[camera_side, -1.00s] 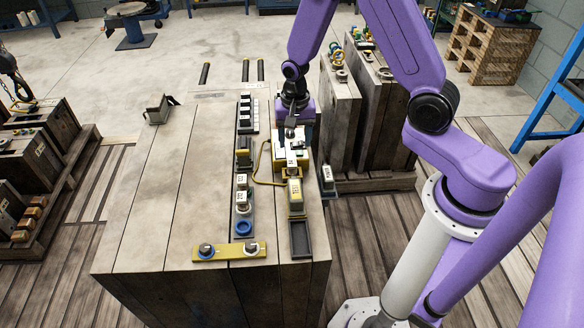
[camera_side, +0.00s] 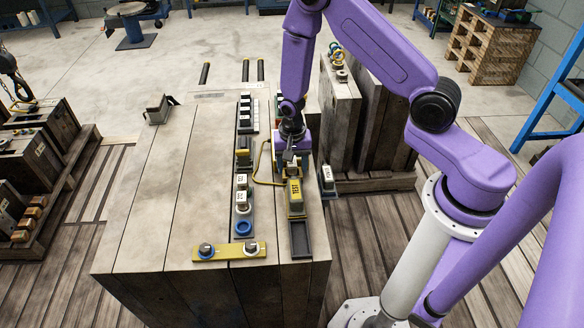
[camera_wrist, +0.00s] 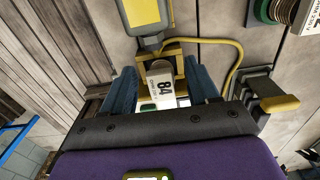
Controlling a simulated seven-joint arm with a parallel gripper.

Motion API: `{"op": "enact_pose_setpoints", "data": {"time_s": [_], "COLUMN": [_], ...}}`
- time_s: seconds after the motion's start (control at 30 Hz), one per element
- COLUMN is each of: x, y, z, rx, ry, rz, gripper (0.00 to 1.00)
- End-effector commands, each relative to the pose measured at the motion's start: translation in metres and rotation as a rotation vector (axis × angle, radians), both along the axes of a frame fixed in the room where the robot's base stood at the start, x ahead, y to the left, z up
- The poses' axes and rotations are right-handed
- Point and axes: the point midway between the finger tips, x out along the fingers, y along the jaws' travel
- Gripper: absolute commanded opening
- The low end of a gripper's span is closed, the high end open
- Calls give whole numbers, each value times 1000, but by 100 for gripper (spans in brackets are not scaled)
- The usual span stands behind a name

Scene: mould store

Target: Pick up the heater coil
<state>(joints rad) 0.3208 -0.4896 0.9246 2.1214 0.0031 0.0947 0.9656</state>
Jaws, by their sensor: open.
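My gripper (camera_side: 290,163) is low over the right side of the wooden mould top. In the wrist view its two blue fingers (camera_wrist: 161,82) are apart, with a white tag reading 84 (camera_wrist: 161,87) and part of a yellow frame (camera_wrist: 172,50) between them. What carries the tag is mostly hidden, and I cannot tell whether it is the heater coil. A ribbed round piece (camera_wrist: 282,11), coil-like with green and brown edges, shows at the wrist view's top right, well clear of the fingers. I see no object held.
A grey and yellow TEST block (camera_side: 295,195) stands just in front of my gripper, with an empty dark tray (camera_side: 301,240) nearer. A bent yellow tube (camera_side: 261,163) runs at left. A yellow plate with knobs (camera_side: 228,251) lies in front. The top's left half is clear.

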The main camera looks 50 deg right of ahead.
Motion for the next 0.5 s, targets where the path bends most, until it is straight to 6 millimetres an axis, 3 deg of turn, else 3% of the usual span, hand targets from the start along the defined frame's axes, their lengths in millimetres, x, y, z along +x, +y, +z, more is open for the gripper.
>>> {"op": "enact_pose_setpoints", "data": {"time_s": [0.37,0.5], "x": [0,0], "y": [0,0], "z": [-6,-6], "rx": [0,0], "ry": [-1,-1], "rz": [0,0], "gripper": [56,11]}}
